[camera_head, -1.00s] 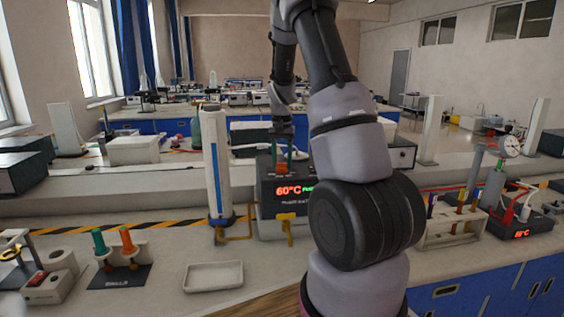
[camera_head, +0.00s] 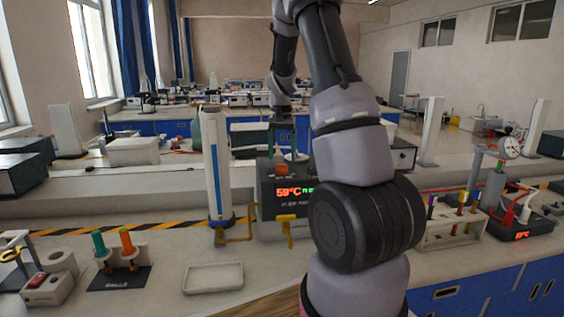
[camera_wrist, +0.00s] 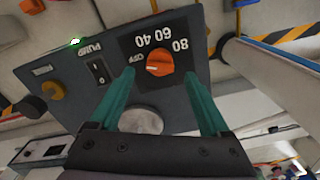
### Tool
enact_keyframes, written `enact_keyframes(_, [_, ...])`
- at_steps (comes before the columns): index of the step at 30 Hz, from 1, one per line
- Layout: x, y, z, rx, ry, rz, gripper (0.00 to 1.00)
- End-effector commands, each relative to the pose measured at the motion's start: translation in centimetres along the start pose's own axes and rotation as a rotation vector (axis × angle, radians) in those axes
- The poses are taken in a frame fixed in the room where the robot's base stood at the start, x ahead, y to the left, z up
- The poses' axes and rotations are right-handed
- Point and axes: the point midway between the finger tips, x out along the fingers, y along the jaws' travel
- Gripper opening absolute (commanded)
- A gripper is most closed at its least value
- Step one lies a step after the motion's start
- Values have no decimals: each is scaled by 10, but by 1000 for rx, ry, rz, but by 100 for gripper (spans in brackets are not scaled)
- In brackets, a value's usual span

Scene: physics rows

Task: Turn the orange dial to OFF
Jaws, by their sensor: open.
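The orange dial (camera_wrist: 160,61) is on the top panel of a dark heater unit (camera_wrist: 60,70), with OFF, 40, 60 and 80 printed around it. Its white mark points left in the wrist view, towards the side with the OFF label (camera_wrist: 125,58). In the head view the dial (camera_head: 281,170) sits above the red display (camera_head: 294,191), which reads 59°C. My gripper (camera_wrist: 160,72) has two teal fingers, open and empty, showing on either side of the dial. In the head view my gripper (camera_head: 287,154) is above the dial, apart from it.
A white column with a blue stripe (camera_head: 213,165) stands left of the unit. Yellow taps (camera_head: 286,218) stick out in front. A rack of tubes (camera_head: 450,228) stands right. A white tray (camera_head: 213,277) lies in front. A pump switch (camera_wrist: 97,72) is near the dial.

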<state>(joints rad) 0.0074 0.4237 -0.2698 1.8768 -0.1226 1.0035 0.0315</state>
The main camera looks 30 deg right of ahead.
Motion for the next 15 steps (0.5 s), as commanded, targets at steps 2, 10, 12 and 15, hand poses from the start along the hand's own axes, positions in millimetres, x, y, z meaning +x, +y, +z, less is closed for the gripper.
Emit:
enact_keyframes(2, [-19, -1, -1, -1, 5, -3, 80])
enact_keyframes(10, [-63, -1, 0, -1, 2, -1, 80])
enact_keyframes(12, [-68, 0, 0, -1, 2, 0, 80])
enact_keyframes(15, [-72, 0, 0, -1, 1, 0, 80])
